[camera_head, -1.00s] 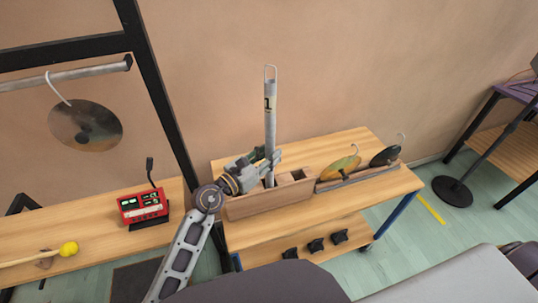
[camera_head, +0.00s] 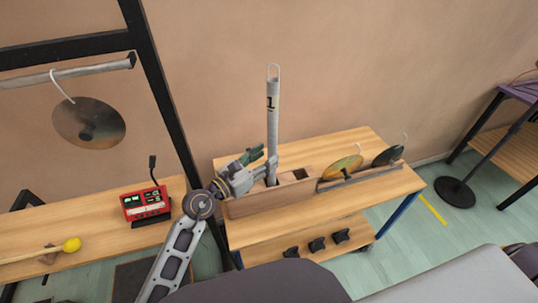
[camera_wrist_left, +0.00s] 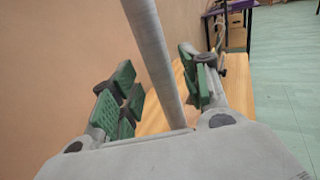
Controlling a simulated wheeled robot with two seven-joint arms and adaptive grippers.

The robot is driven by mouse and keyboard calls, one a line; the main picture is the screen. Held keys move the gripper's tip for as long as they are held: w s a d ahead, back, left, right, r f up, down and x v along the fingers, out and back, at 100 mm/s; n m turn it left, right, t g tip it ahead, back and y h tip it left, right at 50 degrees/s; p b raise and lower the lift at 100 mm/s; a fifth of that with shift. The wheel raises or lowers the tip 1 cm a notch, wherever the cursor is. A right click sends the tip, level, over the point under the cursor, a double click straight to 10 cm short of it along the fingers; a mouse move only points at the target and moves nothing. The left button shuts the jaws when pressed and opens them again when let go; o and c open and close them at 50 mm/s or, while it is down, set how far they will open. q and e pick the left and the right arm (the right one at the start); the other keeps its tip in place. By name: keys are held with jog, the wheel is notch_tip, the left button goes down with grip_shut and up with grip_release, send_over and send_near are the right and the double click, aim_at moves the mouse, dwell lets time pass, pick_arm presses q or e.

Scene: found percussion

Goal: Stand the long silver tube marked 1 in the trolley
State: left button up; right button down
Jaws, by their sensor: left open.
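The long silver tube (camera_head: 272,125) marked 1 stands upright in the wooden block box (camera_head: 260,206) on the trolley (camera_head: 345,140). Its lower end is inside the box and hidden. A wire loop is at its top. My left gripper (camera_head: 257,170) is beside the lower part of the tube, just above the box. In the left wrist view my left gripper (camera_wrist_left: 160,90) is open, with green pads on either side of the tube (camera_wrist_left: 158,55). I cannot tell whether a pad touches it. My right gripper is not in view.
Two discs (camera_head: 342,168) stand in a rack at the trolley's right. Several dark clamps (camera_head: 317,244) lie on its lower shelf. A red device (camera_head: 146,203) and a yellow-headed mallet (camera_head: 71,245) are on the left bench. A gong (camera_head: 88,121) hangs from a frame.

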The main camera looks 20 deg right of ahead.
pick_arm(q)
jog(key=v, duration=0.8)
jog(key=shift+s+a+b, duration=0.2)
jog(key=shift+a+b, duration=0.15)
jog(key=shift+b, duration=0.05)
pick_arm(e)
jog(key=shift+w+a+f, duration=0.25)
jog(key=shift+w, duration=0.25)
pick_arm(q)
jog(key=shift+r, duration=0.1)
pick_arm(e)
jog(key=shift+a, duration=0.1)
